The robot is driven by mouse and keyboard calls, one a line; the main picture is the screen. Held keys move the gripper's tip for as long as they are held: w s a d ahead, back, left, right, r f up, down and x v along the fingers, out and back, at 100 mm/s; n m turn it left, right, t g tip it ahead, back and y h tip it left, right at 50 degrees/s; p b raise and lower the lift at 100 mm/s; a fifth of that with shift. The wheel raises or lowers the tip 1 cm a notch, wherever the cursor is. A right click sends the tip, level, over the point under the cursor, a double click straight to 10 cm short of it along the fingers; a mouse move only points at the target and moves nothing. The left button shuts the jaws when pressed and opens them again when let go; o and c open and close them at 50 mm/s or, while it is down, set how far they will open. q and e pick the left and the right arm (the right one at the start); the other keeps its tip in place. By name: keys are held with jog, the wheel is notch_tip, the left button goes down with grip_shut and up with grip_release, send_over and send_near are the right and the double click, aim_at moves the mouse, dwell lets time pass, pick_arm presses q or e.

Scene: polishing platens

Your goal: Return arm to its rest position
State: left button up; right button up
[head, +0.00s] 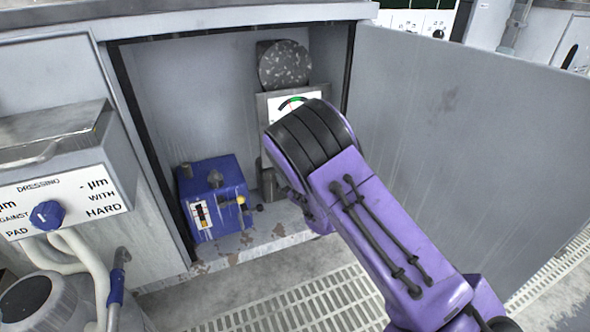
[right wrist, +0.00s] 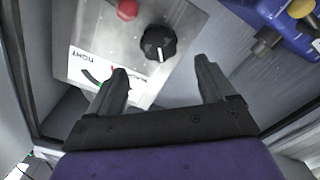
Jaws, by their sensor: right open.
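My right arm (head: 375,220), purple with black bands, reaches from the lower right into an open cabinet in the head view. Its gripper is hidden behind the arm there. In the right wrist view my right gripper (right wrist: 160,88) is open, with its two dark fingers apart and nothing between them. Beyond the fingers is a metal panel (right wrist: 90,30) with a black knob (right wrist: 157,43), a red button (right wrist: 127,9) and a partly covered gauge. I cannot tell whether a finger touches the panel. My left gripper is not in view.
A blue box (head: 213,192) with a yellow knob stands on the cabinet floor, left of my arm. The cabinet's open door (head: 455,130) stands close on the right. A dressing panel (head: 65,195) with a blue knob and hoses is at left. Floor grating (head: 300,305) lies in front.

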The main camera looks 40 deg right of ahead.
jog(key=v, duration=0.3)
jog(key=shift+s, duration=0.15)
dwell(0.3)
jog(key=s+a+f+m+g, duration=0.3)
jog(key=s+f+m+g, duration=0.55)
jog(key=s+f, duration=0.85)
jog(key=s+a+f+m+g, duration=0.1)
jog(key=s+a+f+g, duration=0.1)
jog(key=s+f, duration=0.3)
jog(key=s+a+f+m+g+y, duration=0.1)
jog(key=s+a+f+g, duration=0.1)
jog(key=s, duration=0.6)
jog(key=s+a+f+m+g, duration=0.1)
jog(key=s+a+f+g, duration=0.1)
jog(key=s+f, duration=0.3)
notch_tip(320, 180, up, 34)
jog(key=p, duration=3.3)
